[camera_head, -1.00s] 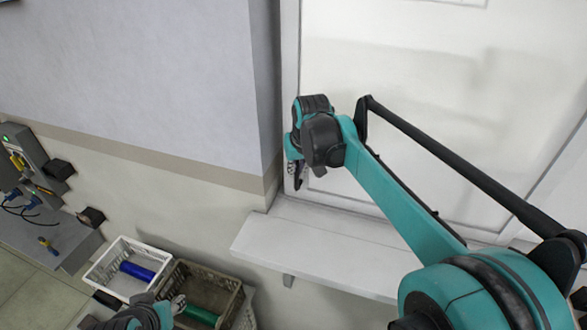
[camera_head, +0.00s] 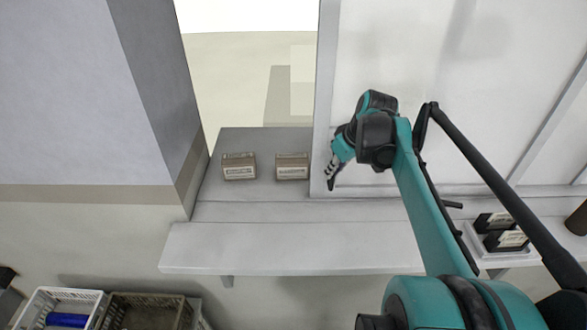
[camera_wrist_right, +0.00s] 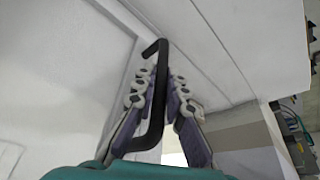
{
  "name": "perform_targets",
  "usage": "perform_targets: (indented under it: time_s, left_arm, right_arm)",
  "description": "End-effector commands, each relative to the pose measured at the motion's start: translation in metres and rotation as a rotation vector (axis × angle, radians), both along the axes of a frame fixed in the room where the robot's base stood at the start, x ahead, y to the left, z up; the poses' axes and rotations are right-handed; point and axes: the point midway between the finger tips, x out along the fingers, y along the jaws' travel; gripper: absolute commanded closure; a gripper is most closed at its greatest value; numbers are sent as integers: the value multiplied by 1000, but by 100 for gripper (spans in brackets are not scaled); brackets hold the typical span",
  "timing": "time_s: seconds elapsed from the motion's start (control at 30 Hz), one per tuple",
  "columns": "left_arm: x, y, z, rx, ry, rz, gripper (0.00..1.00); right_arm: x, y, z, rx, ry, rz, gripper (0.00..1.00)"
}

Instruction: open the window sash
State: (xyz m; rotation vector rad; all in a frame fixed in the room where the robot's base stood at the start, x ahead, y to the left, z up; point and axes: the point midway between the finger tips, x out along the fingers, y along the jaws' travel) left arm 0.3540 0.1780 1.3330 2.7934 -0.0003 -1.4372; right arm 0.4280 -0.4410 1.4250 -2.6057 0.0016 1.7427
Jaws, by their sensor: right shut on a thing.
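The white window sash (camera_head: 345,60) is a tall panel that stands to the right of an open gap. Its left edge is well clear of the grey wall. My right gripper (camera_head: 331,182) is low at the sash's left edge. In the right wrist view the right gripper (camera_wrist_right: 165,85) is shut on a black bar handle (camera_wrist_right: 153,50) fixed to the white sash. In the head view the handle is mostly hidden by the gripper. My left gripper is not in view.
Two brown boxes (camera_head: 239,167) (camera_head: 292,167) sit on the grey counter in the opening. A white ledge (camera_head: 250,250) runs below. Dark boxes (camera_head: 505,240) stand in a tray at the right. A white crate (camera_head: 60,300) and a brown crate (camera_head: 145,305) are at lower left.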

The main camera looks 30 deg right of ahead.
Motion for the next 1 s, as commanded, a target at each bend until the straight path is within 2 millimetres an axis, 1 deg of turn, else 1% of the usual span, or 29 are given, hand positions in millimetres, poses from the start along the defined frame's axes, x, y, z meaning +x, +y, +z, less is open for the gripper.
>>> perform_targets:
  time_s: [0.03, 0.2, 0.4, 0.5, 0.6, 0.7, 0.83, 1.0]
  left_arm:
    - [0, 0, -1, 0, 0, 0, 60]
    - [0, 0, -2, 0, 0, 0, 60]
    - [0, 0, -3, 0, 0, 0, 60]
    - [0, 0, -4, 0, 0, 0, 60]
    - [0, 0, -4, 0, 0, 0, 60]
    - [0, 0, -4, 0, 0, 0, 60]
    - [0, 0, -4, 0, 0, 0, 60]
    - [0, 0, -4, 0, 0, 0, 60]
  right_arm:
    - [-12, -19, -1, 0, 1, -12, 100]
    - [-46, -69, -1, 0, 2, -10, 100]
    - [-81, -120, 0, -1, 1, -8, 100]
    - [-94, -140, 0, 0, 1, -7, 100]
    - [-105, -156, 0, -1, 0, -5, 100]
    - [-113, -168, 0, -1, -1, -4, 100]
    - [-119, -177, 0, 0, 0, -2, 100]
    - [-122, -182, 0, -1, 0, 0, 100]
